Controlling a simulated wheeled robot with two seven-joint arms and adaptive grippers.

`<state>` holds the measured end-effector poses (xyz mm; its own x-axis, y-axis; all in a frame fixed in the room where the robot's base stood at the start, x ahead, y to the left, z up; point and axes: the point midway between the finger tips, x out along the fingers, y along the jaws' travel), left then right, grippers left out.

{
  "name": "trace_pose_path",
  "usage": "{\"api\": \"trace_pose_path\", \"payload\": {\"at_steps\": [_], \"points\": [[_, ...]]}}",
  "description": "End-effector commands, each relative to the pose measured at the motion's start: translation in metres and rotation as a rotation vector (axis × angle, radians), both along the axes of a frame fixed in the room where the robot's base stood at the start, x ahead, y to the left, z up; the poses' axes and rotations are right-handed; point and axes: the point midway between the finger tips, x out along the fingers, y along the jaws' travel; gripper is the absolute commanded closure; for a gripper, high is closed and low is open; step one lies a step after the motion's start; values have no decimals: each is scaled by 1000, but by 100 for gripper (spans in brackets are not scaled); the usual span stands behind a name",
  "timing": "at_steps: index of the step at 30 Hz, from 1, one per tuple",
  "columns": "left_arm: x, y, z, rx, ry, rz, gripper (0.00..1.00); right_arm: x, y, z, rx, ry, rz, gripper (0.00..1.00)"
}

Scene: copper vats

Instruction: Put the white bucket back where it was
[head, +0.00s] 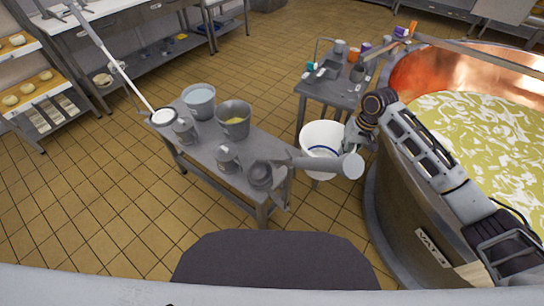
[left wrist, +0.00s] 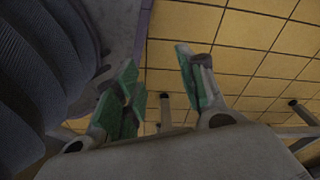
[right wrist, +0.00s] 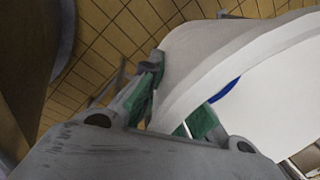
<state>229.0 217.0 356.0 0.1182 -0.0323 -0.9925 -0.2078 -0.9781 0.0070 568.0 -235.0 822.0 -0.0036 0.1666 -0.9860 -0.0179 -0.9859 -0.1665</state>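The white bucket (head: 318,133) is between the grey table and the copper vat in the head view, with a blue line inside it. My right gripper (head: 351,143) is at its right side. In the right wrist view the fingers of my right gripper (right wrist: 180,100) stand on either side of the bucket's wall (right wrist: 215,62) at the rim, shut on it. My left gripper (left wrist: 158,78) shows in the left wrist view, fingers apart and empty, above tiled floor.
The grey table (head: 205,172) holds a pale bucket (head: 199,101), a pot with yellow contents (head: 234,119) and several metal vessels. The vat (head: 400,215) stands close on the right. A small table (head: 335,92) with cups is behind. Tiled floor (head: 100,195) is clear at left.

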Motion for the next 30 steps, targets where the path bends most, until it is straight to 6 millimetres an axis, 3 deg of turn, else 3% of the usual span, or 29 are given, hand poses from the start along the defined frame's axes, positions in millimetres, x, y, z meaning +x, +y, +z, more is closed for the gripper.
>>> {"api": "trace_pose_path", "payload": {"at_steps": [16, 30], "points": [[43, -14, 26, -14, -14, -1, 60, 26, -8, -36, 1, -4, -9, 100], [65, -23, 60, -26, -22, -4, 60, 46, -14, -62, 4, -6, -15, 100]]}}
